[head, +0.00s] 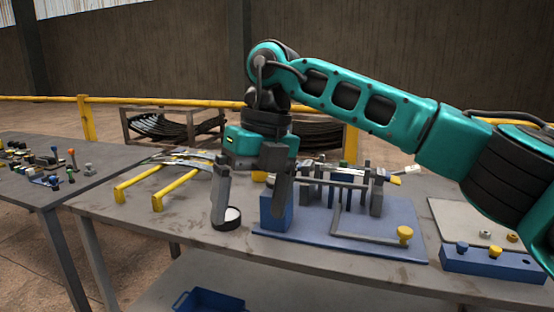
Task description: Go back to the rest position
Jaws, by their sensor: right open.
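My right gripper (248,208) hangs over the middle of the grey table (185,225), fingers pointing down and apart. A black round piece with a white top (230,218) sits on the table by the left fingertip; I cannot tell if they touch. The right finger is in front of, or close to, a blue block (277,212) on a blue baseplate (375,225). Nothing shows held between the fingers. My right arm reaches in from the right. My left gripper is not in view.
Yellow rails (138,182) lie on the table's left part. The baseplate carries a grey fixture with a yellow knob (404,233). A blue block with knobs (500,262) is at right. A second table (30,185) with small parts stands left. A blue bin (208,301) is below.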

